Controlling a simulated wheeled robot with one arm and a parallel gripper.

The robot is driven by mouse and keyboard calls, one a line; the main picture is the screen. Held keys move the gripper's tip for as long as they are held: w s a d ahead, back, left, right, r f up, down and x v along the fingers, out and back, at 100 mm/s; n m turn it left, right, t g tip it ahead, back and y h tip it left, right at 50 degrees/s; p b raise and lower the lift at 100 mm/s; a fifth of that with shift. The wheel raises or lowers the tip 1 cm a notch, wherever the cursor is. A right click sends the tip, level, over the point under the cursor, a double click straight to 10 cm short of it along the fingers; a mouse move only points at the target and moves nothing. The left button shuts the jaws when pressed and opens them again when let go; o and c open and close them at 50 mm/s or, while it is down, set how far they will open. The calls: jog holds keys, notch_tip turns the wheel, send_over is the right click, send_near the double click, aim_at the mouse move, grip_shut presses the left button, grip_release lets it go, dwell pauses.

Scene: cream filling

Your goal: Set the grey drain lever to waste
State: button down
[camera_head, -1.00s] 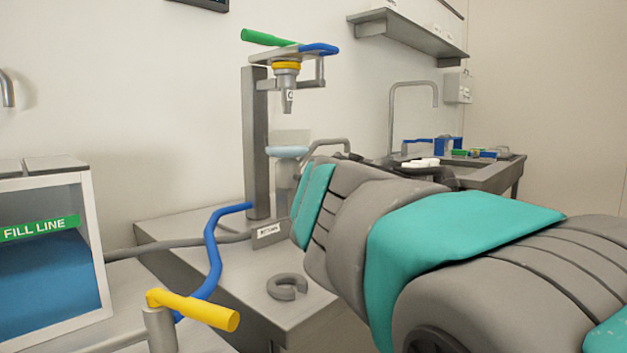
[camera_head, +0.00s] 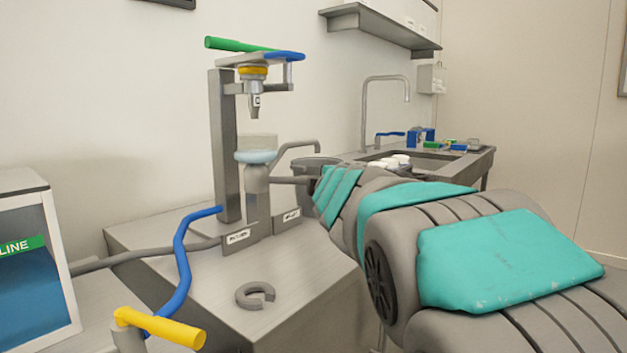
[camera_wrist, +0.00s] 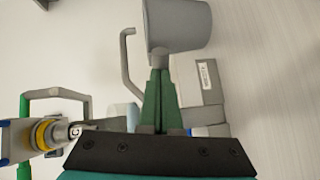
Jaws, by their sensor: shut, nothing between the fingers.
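The grey drain lever (camera_head: 290,180) sticks out to the right from the grey valve body under the nozzle stand in the head view. It lies above the right-hand label plate (camera_head: 289,216); its small print is hard to read. A second plate (camera_head: 238,236), apparently marked RETURN, is at the left. In the wrist view my gripper (camera_wrist: 160,72) is shut and empty, its green fingers together. The lever's grey end (camera_wrist: 161,55) shows just past the fingertips, and the fingers hide most of the rest. I cannot tell whether they touch. In the head view my arm hides the fingers.
A grey bucket (camera_wrist: 178,24) is close beyond the fingertips. The nozzle stand (camera_head: 225,145) rises at the left, with a grey bent pipe (camera_head: 298,147) beside it.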

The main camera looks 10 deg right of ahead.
jog(key=shift+w+d+r, duration=0.1)
jog(key=shift+w+d, duration=0.05)
jog(key=shift+w, duration=0.2)
jog(key=shift+w+d+r, duration=0.1)
dwell(0.5)
jog(key=s+d+r, duration=0.1)
jog(key=s+d, duration=0.1)
jog(key=s, duration=0.4)
jog(key=s+d+r+p, duration=0.1)
jog(key=s+d, duration=0.2)
jog(key=s, duration=0.3)
jog(key=shift+r, duration=0.25)
jog(key=shift+f, duration=0.1)
